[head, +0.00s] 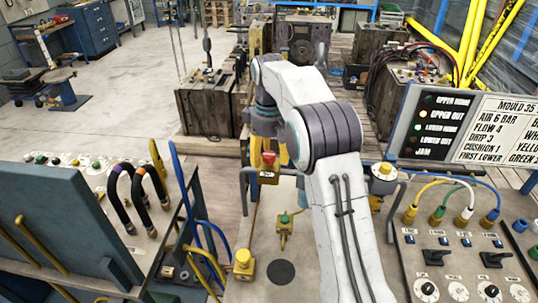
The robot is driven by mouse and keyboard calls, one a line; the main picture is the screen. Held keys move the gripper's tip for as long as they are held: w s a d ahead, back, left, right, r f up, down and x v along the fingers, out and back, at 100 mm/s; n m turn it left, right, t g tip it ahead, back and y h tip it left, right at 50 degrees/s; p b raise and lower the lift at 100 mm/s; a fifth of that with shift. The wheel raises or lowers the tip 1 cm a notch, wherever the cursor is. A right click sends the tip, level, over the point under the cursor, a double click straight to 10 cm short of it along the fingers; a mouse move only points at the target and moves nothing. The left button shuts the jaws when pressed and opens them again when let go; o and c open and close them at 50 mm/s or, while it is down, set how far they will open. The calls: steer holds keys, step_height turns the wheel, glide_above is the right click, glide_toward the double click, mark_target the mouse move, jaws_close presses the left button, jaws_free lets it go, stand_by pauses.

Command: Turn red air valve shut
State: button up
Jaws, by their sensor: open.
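A red-topped fitting (268,158) on a yellow body with a small label stands upright at the middle of the head view; it looks like the red air valve. Its handle angle is too small to read. My white arm comes up from the bottom, and its wrist bends down on the far side. My gripper (267,143) is just above and behind the red part, very close to it in the picture. The fingers are small and partly hidden, and they look open with nothing held. I cannot tell whether they touch the valve.
A small green-topped valve (284,222) and a yellow knob (243,262) are nearer. Another yellow knob (384,170) stands right of my arm. A control panel (470,265) and a sign board (465,125) are at right. Hoses (140,195) crowd the left. Open floor lies far left.

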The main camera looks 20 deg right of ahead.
jaws_close()
stand_by(0.5)
steer(key=shift+m+p, duration=0.3)
steer(key=shift+m, duration=0.1)
steer(key=m+p, duration=0.1)
steer(key=m, duration=0.1)
steer(key=shift+s+m+p, duration=0.1)
steer(key=shift+m+p, duration=0.25)
steer(key=shift+m, duration=0.05)
steer(key=m+p, duration=0.2)
steer(key=m, duration=0.3)
steer(key=shift+m, duration=0.3)
steer(key=m+p, duration=0.1)
steer(key=m, duration=0.7)
steer(key=shift+f+m+p, duration=0.15)
steer(key=shift+m+p, duration=0.15)
steer(key=shift+m, duration=0.3)
